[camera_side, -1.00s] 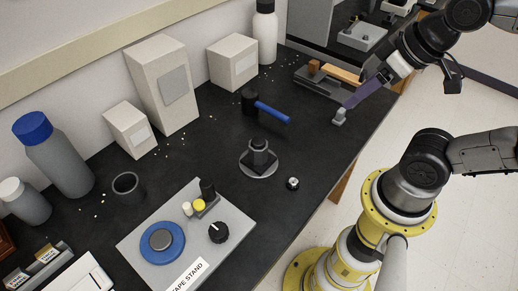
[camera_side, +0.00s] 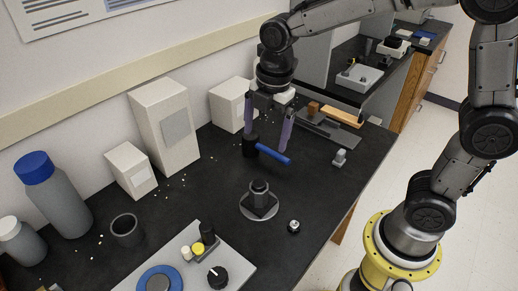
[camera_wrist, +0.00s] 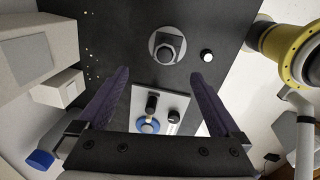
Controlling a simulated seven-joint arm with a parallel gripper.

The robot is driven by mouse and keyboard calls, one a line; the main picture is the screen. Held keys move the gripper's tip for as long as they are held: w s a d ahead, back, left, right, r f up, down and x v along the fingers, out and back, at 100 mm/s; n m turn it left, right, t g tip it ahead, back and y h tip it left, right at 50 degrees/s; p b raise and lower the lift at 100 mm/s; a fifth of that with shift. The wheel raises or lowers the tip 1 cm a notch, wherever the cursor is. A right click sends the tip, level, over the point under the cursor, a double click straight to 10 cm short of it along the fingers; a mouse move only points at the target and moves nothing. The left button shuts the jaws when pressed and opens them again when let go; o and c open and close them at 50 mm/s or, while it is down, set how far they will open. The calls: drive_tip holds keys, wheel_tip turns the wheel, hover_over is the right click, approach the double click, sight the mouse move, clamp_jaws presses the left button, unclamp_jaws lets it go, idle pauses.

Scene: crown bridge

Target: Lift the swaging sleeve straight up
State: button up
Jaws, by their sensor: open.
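A dark, short upright cylinder on a dark block, which I take for the swaging sleeve (camera_side: 259,187), stands on a round grey base (camera_side: 246,211) on the black bench. In the wrist view the sleeve (camera_wrist: 168,49) shows from above, ahead of the fingertips. I cannot tell where sleeve and block part. My gripper (camera_side: 267,142) has two purple fingers, spread apart and pointing down, with nothing between them. In the side view it hangs behind and above the sleeve, apart from it. The wrist view also shows the open fingers (camera_wrist: 160,73).
A hammer with a blue handle (camera_side: 273,154) shows just below the fingers. A small metal knob (camera_side: 293,226) sits right of the round base.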

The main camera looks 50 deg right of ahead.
drive_tip(key=g, duration=0.1)
approach(259, 183)
drive_tip(key=shift+n, duration=0.3)
wheel_tip(259, 183, down, 13)
drive_tip(key=shift+w+a+r, duration=0.1)
drive_tip(key=shift+a+r, duration=0.05)
clamp_jaws()
idle(0.5)
drive_tip(key=shift+r, duration=0.1)
drive_tip(key=shift+r, duration=4)
